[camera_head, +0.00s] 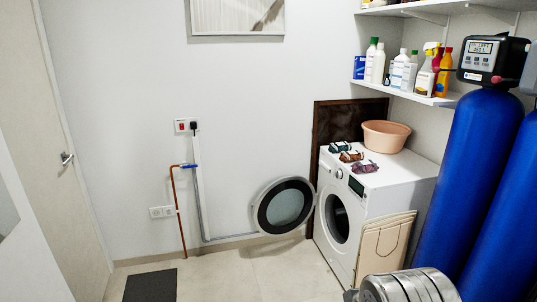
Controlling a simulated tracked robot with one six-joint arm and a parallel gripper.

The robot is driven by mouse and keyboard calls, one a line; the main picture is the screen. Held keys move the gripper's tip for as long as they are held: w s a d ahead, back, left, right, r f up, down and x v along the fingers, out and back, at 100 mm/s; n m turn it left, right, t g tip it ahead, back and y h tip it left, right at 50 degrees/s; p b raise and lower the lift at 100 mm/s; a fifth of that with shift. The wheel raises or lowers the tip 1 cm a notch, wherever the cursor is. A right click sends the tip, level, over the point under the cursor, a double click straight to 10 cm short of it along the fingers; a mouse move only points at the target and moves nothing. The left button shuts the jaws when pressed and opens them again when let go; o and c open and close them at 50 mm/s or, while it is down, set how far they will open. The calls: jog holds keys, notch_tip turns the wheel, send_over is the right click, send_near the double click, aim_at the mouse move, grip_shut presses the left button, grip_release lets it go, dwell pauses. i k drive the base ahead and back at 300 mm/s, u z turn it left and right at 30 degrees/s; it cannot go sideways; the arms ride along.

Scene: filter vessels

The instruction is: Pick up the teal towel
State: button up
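The teal towel (339,147) is a small, dark teal bundle on top of the white washing machine (388,182). It lies near the machine's left front edge and is the farthest back in a row of small bundles. A brown bundle (351,156) lies just in front of it, and a purple one (365,167) lies nearest. The towel's exact folds are too small to make out.
The washer's round door (285,206) stands wide open to the left. A peach basin (386,136) sits at the washer's back. A beige folded panel (384,248) leans on its side.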

aim_at(337, 148)
jog(key=i, duration=3.8)
jog(key=u, duration=0.65)
